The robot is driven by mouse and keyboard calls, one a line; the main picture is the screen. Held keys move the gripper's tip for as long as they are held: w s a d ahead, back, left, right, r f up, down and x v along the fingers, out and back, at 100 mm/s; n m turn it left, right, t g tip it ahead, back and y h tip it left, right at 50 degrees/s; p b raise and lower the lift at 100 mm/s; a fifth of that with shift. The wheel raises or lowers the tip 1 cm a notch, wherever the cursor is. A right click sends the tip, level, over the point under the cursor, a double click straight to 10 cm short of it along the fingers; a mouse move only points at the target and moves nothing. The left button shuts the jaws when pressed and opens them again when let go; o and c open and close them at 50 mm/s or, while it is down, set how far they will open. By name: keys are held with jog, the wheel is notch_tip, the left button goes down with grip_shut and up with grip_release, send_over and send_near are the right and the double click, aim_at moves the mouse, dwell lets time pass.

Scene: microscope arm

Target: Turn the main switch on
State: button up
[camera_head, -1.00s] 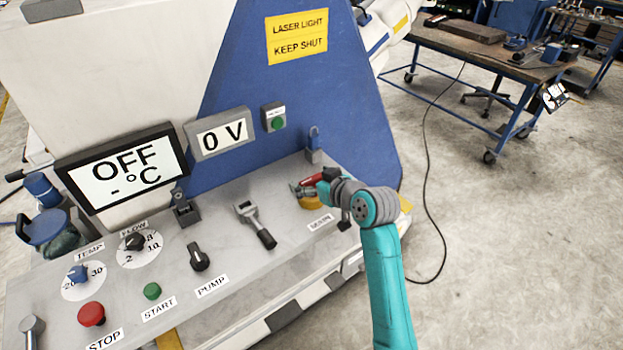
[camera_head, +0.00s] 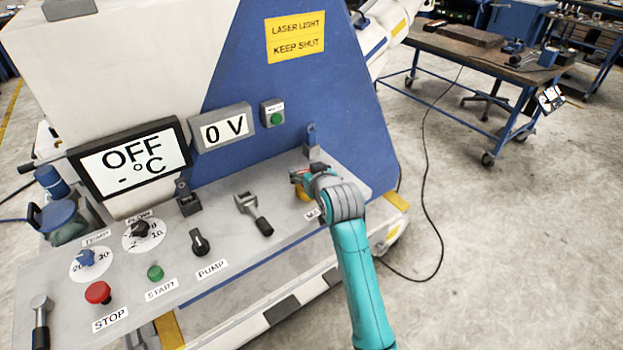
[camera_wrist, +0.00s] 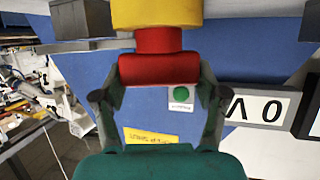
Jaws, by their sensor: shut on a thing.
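The main switch has a red handle (camera_wrist: 150,68) on a yellow base (camera_wrist: 155,13) in the wrist view. In the head view the yellow base (camera_head: 302,194) sits at the right end of the grey sloped panel, mostly behind my gripper. My gripper (camera_head: 305,176) is at the switch. In the wrist view my gripper (camera_wrist: 155,82) has a finger on each side of the red handle and is shut on it. Only a little of the handle shows in the head view, so its angle is hard to tell. The label by the switch is partly covered by my arm.
The voltage display (camera_head: 222,128) reads 0 V, and the temperature display (camera_head: 130,158) reads OFF. A grey upright lever (camera_head: 310,142) stands just behind the switch. A lever (camera_head: 254,213), the pump knob (camera_head: 200,243) and other controls lie to the left.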

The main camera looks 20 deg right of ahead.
jog(key=m+h, duration=0.4)
jog(key=h, duration=0.1)
jog(key=shift+a+g, duration=0.15)
jog(key=shift+g, duration=0.25)
jog(key=m+g+h, duration=0.2)
jog(key=m+h, duration=0.2)
jog(key=shift+w, duration=0.1)
jog(key=m+g+h, duration=0.3)
jog(key=m+g, duration=0.2)
jog(key=shift+m+h, duration=0.3)
jog(key=shift+h, duration=0.1)
jog(key=shift+f+m+g, duration=0.1)
jog(key=shift+m+g, duration=0.4)
jog(key=shift+g, duration=0.2)
jog(key=o, duration=1.7)
jog(key=v, duration=1.1)
jog(key=shift+a, duration=0.4)
